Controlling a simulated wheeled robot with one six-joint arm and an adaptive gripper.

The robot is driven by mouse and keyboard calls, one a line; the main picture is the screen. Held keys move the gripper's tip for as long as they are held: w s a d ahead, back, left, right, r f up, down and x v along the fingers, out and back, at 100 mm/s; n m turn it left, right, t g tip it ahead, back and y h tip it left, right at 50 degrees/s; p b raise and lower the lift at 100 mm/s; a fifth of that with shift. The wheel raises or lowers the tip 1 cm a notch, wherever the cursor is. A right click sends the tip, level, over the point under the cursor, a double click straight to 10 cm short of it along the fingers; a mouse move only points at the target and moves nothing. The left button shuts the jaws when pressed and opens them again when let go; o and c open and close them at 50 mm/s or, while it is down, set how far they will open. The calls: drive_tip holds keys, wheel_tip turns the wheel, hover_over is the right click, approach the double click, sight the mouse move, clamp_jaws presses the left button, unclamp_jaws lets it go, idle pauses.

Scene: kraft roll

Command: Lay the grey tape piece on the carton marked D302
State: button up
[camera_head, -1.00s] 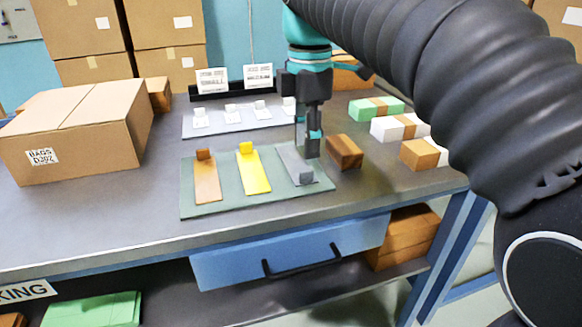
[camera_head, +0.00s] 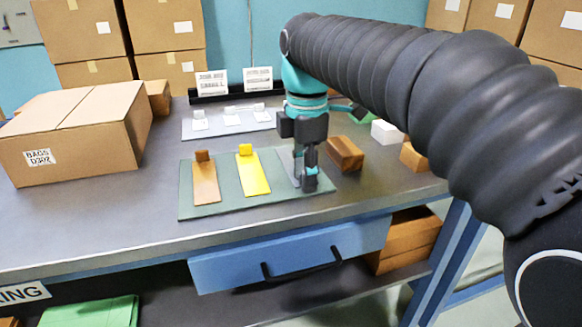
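The grey tape piece (camera_head: 287,168) lies on the green mat (camera_head: 230,201), to the right of the yellow piece. My gripper (camera_head: 304,183) points down over its near end and hides most of it, including its small grey block. I cannot tell whether the fingers are open or closed on that block. The carton marked D302 (camera_head: 75,148) is a large brown box at the left of the bench, with a white label on its front and a flat, bare top.
A brown tape piece (camera_head: 206,184) and a yellow tape piece (camera_head: 253,174) lie on the mat. A wooden block (camera_head: 345,153) stands just right of my gripper. A white tray (camera_head: 188,133) with small white items lies behind. Bench between carton and mat is clear.

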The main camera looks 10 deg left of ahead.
clamp_jaws()
